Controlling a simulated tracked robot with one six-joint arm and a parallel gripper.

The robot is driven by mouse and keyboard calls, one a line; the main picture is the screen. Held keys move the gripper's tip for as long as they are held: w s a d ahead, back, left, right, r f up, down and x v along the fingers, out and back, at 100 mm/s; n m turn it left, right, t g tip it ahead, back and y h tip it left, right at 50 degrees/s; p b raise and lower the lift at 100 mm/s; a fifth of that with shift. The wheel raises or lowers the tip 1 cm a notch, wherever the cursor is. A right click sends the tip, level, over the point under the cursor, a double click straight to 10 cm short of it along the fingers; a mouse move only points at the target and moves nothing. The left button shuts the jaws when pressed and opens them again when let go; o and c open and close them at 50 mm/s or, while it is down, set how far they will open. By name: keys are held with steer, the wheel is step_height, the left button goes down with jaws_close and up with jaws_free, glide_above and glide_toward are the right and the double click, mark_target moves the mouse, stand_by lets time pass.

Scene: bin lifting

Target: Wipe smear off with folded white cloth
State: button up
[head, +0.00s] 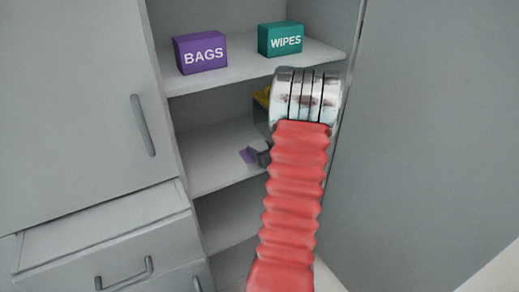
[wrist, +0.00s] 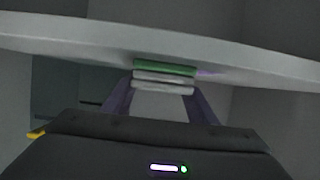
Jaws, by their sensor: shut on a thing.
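My gripper (wrist: 163,100) has two purple fingers shut on a folded cloth (wrist: 163,87). The cloth shows as a small flat stack of pale layers with a green layer on top. In the wrist view it is just in front of a pale shelf board (wrist: 60,40); I cannot tell whether they touch. A faint purple patch (wrist: 209,72) shows on the board just right of the cloth; I cannot tell whether it is a smear. In the head view my gripper (head: 249,156) is inside the open cabinet at the middle shelf, mostly hidden behind my red arm, and the cloth is not discernible.
A purple BAGS box (head: 201,54) and a teal WIPES box (head: 280,40) stand on the upper shelf (head: 240,68). The middle shelf (head: 205,158) is bare on its left. A closed door (head: 80,90) is at left, an open drawer (head: 100,235) below it, and a large grey panel (head: 430,130) at right.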

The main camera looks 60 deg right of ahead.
steer(key=shift+s+f, duration=0.15)
steer(key=shift+f, duration=0.1)
steer(key=shift+s+d, duration=0.55)
steer(key=shift+d, duration=0.35)
steer(key=shift+s+d, duration=0.4)
steer(key=shift+d, duration=0.35)
steer(key=shift+r, duration=0.1)
steer(key=shift+w+r, duration=0.1)
steer(key=shift+w+a, duration=0.15)
steer(key=shift+a, duration=0.1)
steer(key=shift+w+a+r, duration=0.1)
steer(key=shift+w+a, duration=0.3)
steer(key=shift+a, duration=0.35)
steer(key=shift+w+a+r, duration=0.1)
steer(key=shift+w+a, duration=0.3)
steer(key=shift+a, duration=0.3)
